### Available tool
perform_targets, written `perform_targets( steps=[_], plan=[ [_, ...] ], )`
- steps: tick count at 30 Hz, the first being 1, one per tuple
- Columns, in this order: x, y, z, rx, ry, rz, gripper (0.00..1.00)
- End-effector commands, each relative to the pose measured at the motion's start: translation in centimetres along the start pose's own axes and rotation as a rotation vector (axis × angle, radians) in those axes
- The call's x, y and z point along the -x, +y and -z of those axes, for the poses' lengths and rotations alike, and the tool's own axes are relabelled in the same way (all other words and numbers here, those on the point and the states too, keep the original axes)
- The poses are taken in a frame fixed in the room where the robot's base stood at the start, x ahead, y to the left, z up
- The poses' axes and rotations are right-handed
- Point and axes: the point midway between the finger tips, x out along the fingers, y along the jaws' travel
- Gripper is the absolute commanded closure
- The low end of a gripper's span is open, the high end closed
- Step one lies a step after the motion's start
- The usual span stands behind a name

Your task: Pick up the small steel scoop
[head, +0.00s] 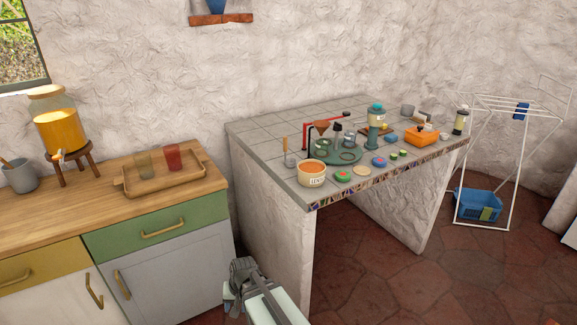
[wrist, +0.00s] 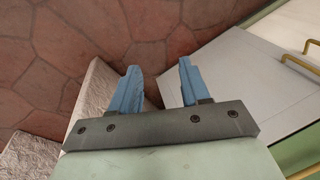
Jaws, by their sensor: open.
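I cannot single out the small steel scoop for certain among the small items on the tiled counter (head: 262,130) in the head view. A small utensil with an upright wooden handle (head: 285,146) stands near the counter's left end, but its lower part is too small to read. In the wrist view my gripper (wrist: 158,68) has its two blue fingers apart with nothing between them. It points down at the floor, beside the grey cabinet and away from the counter top.
The counter holds an orange-filled tub (head: 312,180), a green round tray (head: 347,156), a teal-topped jar (head: 375,130), an orange box (head: 421,138) and several small tins. A wooden worktop (head: 60,215) stands left. A white drying rack (head: 515,140) stands right. Red floor lies between.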

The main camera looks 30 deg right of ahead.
Motion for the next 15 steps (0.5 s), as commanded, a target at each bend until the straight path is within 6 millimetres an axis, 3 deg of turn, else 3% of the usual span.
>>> perform_targets(
  steps=[3, 8, 11, 15],
  plan=[
    [3.5, -1.3, 4.9, -0.22, 0.107, 0.142, 0.54],
    [10.1, -1.7, 12.7, -0.655, 0.239, 0.434, 0.54],
    [14.9, -0.5, 17.3, -0.949, 0.287, 0.647, 0.54],
    [22.4, 2.7, 22.9, -1.343, 0.302, 0.975, 0.54]
  ],
)
